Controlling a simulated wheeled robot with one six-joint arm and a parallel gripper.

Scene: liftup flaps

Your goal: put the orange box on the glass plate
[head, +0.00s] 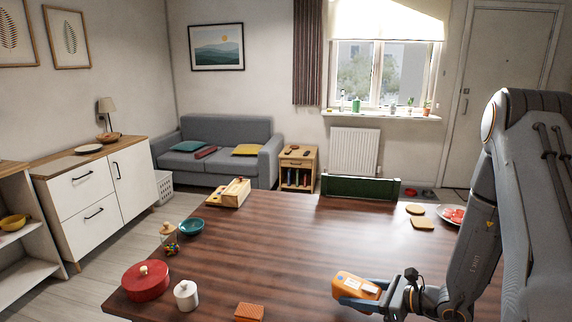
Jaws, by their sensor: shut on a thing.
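An orange box (347,283) with white labels is held over the near right part of the table. My gripper (357,293) reaches in from the right with its fingers closed around the box. Part of the box is hidden by the fingers. I cannot tell whether it touches the table. A pale plate (442,213) with red pieces on it sits at the table's right edge, partly hidden by my arm. I cannot tell if it is glass. No other plate shows clearly on the table.
The dark wooden table (290,245) is clear in the middle. A red pot (145,282), a white jar (186,296) and an orange block (249,312) stand at the near left. A green panel (360,188) stands upright at the far edge. Bread-like slices (422,223) lie near the plate.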

